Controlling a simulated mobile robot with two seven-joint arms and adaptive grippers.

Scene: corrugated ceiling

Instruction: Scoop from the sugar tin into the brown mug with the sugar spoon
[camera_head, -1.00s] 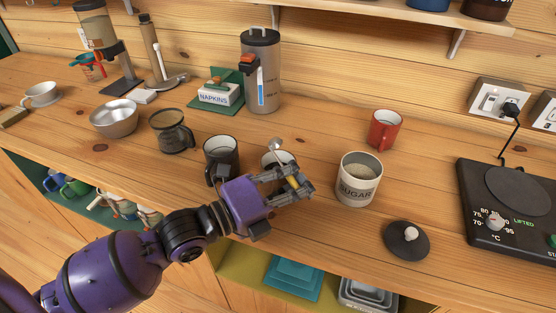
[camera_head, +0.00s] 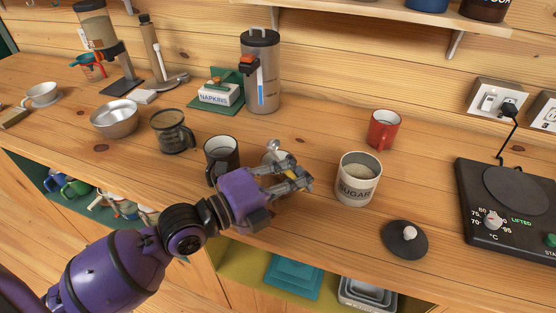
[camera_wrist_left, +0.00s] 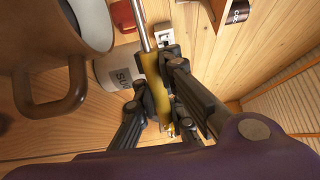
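My left gripper (camera_head: 300,181) is shut on the yellow handle of the sugar spoon (camera_wrist_left: 152,85); its metal shaft runs up out of the left wrist view. The brown mug (camera_wrist_left: 48,55), pale inside, is large and close at the upper left of that view. The sugar tin (camera_head: 357,190) stands open to the right of the gripper, with pale contents. It also shows in the left wrist view (camera_wrist_left: 118,70). My right gripper is not in view.
A dark mug (camera_head: 221,158) stands just left of the gripper. A red mug (camera_head: 384,130) is behind the tin, and a dark lid with a pale knob (camera_head: 404,240) lies in front. A hot plate (camera_head: 510,215) is at the right. The counter between mug and tin is clear.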

